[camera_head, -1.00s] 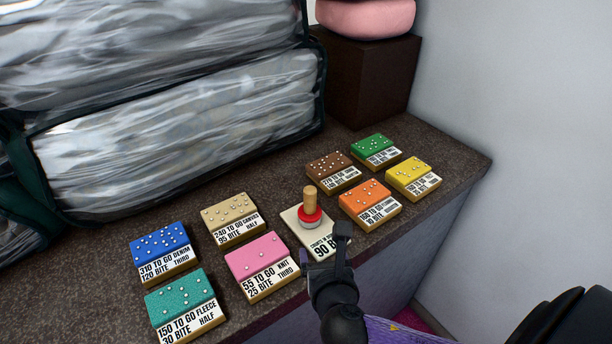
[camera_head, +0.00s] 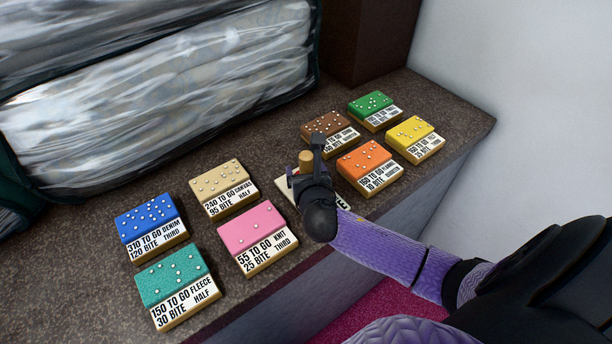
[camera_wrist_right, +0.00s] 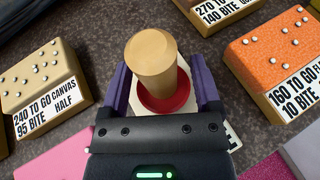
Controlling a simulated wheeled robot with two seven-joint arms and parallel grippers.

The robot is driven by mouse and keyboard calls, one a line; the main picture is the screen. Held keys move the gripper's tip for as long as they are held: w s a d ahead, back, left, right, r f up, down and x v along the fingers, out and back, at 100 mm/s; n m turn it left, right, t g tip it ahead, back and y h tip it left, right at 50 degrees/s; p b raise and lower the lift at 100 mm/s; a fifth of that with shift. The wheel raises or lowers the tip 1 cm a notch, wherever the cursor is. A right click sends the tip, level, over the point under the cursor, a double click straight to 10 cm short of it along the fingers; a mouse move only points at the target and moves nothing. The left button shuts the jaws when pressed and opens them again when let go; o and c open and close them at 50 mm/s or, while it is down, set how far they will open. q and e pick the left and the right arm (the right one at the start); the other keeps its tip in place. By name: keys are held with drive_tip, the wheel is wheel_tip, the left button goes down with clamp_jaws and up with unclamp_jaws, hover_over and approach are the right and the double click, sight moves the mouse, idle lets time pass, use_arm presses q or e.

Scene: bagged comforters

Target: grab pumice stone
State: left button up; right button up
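A wooden-handled piece with a red round base (camera_wrist_right: 152,62) stands upright on a white card in the right wrist view. It may be the pumice stone; no other thing looks like one, and its underside is hidden. My right gripper (camera_head: 304,164) is over the card. In the right wrist view its two purple fingers (camera_wrist_right: 161,88) are apart, one on each side of the handle, with a gap showing at both. My left gripper is out of view.
Labelled blocks with dotted tops stand around it: tan (camera_head: 222,181), pink (camera_head: 252,226), orange (camera_head: 364,159), brown (camera_head: 328,127) and several more. Bagged comforters (camera_head: 160,110) fill the back left. A dark box (camera_head: 368,40) stands behind, against a pale wall (camera_head: 510,60).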

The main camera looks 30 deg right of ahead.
sight(306, 154)
clamp_jaws()
wheel_tip(306, 154, up, 10)
drive_tip(key=p, duration=0.3)
